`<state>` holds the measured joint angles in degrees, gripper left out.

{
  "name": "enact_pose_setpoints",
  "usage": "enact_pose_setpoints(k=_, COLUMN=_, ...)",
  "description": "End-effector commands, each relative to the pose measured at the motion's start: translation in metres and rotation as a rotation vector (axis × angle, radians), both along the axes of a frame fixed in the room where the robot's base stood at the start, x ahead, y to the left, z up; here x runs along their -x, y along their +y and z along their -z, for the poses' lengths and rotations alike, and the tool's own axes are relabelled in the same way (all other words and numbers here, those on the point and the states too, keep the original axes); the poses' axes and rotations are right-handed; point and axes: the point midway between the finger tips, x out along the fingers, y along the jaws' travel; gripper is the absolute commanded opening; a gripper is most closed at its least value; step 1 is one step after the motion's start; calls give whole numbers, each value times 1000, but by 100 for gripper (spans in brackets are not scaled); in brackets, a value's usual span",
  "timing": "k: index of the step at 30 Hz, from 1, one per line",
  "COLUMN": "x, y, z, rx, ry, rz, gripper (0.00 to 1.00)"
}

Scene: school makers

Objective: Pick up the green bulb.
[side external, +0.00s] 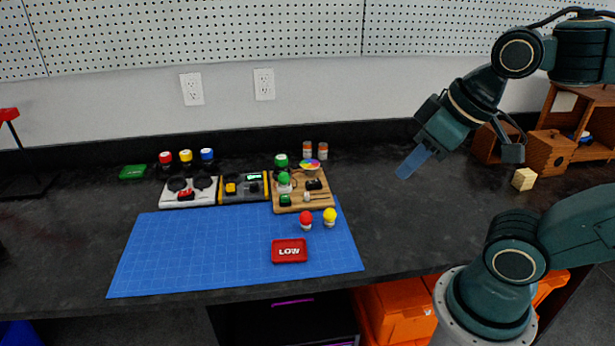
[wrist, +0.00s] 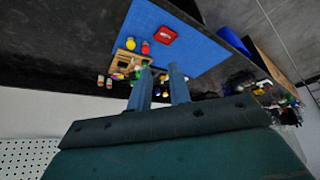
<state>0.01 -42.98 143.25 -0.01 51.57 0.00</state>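The green bulb (side external: 284,179) sits on the wooden board (side external: 319,201) among small parts in the side external view. In the wrist view it is hard to pick out, as the board (wrist: 122,56) is partly behind a finger. My gripper (side external: 413,162) is in the air well to the right of the board, its blue fingers pointing down and left. The wrist view shows the two fingers (wrist: 160,73) apart with nothing between them, so it is open and empty.
A red bulb (side external: 306,217) and a yellow bulb (side external: 329,215) stand on the blue mat (side external: 190,255), near a red "LOW" tray (side external: 289,251). Control boxes (side external: 190,194) and several colored-topped items stand left of and behind the board.

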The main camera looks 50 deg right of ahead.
Motion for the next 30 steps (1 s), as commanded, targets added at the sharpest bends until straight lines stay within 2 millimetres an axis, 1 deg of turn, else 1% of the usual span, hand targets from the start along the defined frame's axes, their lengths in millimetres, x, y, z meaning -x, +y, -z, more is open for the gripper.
enact_pose_setpoints(k=1, x=0, y=0, z=0, rx=0, ry=0, rz=0, gripper=29)
enact_pose_setpoints(k=3, x=0, y=0, z=0, rx=0, ry=0, rz=0, gripper=43)
enact_pose_setpoints(k=5, x=0, y=0, z=0, rx=0, ry=0, rz=0, gripper=55)
enact_pose_setpoints(k=6, x=0, y=0, z=0, rx=0, ry=0, rz=0, gripper=59)
enact_pose_setpoints(k=15, x=-1, y=0, z=0, rx=0, ry=0, rz=-1, gripper=59)
enact_pose_setpoints(k=20, x=-8, y=-1, z=-3, rx=4, ry=5, rz=-6, gripper=59)
enact_pose_setpoints(k=23, x=-19, y=-2, z=-7, rx=8, ry=11, rz=-14, gripper=59)
enact_pose_setpoints(k=26, x=-34, y=-4, z=-12, rx=15, ry=18, rz=-27, gripper=59)
enact_pose_setpoints(k=30, x=-63, y=-9, z=-18, rx=25, ry=33, rz=-50, gripper=59)
